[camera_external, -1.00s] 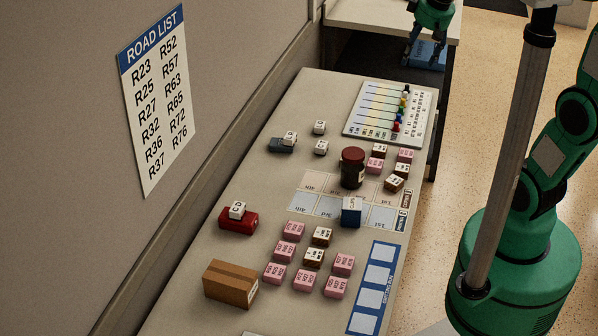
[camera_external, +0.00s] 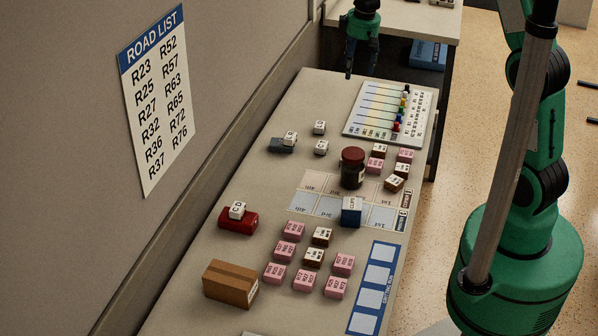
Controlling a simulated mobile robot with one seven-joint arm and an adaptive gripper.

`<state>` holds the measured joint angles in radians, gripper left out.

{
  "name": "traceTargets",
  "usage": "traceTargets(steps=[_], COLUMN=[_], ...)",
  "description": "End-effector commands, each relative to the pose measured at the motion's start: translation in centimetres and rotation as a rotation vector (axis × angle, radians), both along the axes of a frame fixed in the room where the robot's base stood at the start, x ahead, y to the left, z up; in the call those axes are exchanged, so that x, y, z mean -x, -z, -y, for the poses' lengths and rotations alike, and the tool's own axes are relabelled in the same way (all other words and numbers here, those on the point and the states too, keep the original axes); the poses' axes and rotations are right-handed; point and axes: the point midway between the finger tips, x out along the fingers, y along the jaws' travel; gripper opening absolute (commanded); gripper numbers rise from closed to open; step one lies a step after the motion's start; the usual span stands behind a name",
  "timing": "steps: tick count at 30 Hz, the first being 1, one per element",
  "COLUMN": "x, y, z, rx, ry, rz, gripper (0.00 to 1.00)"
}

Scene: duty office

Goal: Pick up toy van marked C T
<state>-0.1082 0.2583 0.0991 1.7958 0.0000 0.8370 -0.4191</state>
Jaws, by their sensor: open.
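Two small vehicle-like toys each carry a white lettered block on top. The red toy (camera_external: 238,222) at the left of the table has a block (camera_external: 237,210) that seems to read "C D". The dark blue-grey toy (camera_external: 278,146) farther back has a block (camera_external: 290,138) whose letters are too small to read surely. I cannot tell which one is marked C T. My gripper (camera_external: 349,73) is open and empty above the table's far end, pointing down, well behind both toys.
Two loose white blocks (camera_external: 320,127) stand right of the dark toy. A dark red-lidded jar (camera_external: 352,168), a blue clips box (camera_external: 351,211), pink and brown blocks (camera_external: 304,280) and a cardboard box (camera_external: 231,283) occupy the table. A chart board (camera_external: 379,112) lies back right.

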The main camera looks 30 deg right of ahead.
Motion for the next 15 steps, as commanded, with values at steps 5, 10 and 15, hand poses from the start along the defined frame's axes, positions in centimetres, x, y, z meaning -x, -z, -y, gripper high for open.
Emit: traceTargets(steps=[5,10,15], x=[-3.2,-5.8,-8.0], y=[4.3,8.7,13.4], z=[-1.1,-2.2,-3.4], rx=[0.01,0.018,0.024], ry=[-0.051,-0.1,-0.15], rz=[-0.037,-0.069,-0.1], gripper=[0.62,0.62,0.62])
